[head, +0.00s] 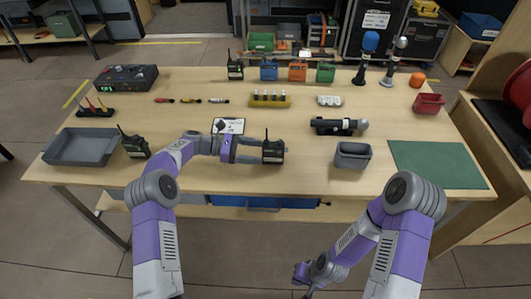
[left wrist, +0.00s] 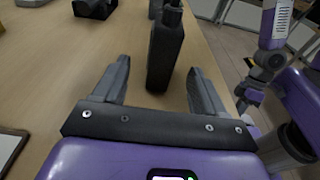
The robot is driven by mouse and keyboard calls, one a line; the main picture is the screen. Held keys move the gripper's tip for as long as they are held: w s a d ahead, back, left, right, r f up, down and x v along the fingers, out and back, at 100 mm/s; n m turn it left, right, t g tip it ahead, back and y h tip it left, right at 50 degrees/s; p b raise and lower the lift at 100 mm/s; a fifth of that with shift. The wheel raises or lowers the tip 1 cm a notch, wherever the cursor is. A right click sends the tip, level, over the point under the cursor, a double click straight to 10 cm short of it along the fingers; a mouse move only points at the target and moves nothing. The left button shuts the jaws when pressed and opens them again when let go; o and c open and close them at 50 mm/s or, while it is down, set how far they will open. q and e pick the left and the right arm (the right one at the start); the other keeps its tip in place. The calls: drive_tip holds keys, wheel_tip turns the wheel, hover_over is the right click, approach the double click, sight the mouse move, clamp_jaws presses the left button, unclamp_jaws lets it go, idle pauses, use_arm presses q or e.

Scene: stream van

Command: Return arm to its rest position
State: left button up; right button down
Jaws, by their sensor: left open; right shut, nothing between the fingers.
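My left arm (head: 157,232) reaches over the front of the table. My left gripper (head: 253,151) is open beside an upright black radio (head: 273,151). In the left wrist view the radio (left wrist: 165,48) stands ahead, between the spread fingertips of my left gripper (left wrist: 158,72); no contact shows. My right arm (head: 358,240) hangs low in front of the table. My right gripper (head: 303,276) is below the tabletop, shut and empty. The right arm also shows at the right of the left wrist view (left wrist: 272,45).
On the wooden table (head: 215,178), a clipboard (head: 228,126) lies behind my left gripper. A second radio (head: 133,145) and a grey tray (head: 82,148) are at the left. A grey bin (head: 352,156), a flashlight (head: 338,126) and a green mat (head: 437,164) are at the right.

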use_arm(q)
drive_tip(key=a, duration=0.4)
drive_tip(key=a+r, duration=0.1)
drive_tip(key=a, duration=0.1)
drive_tip(key=shift+a, duration=0.35)
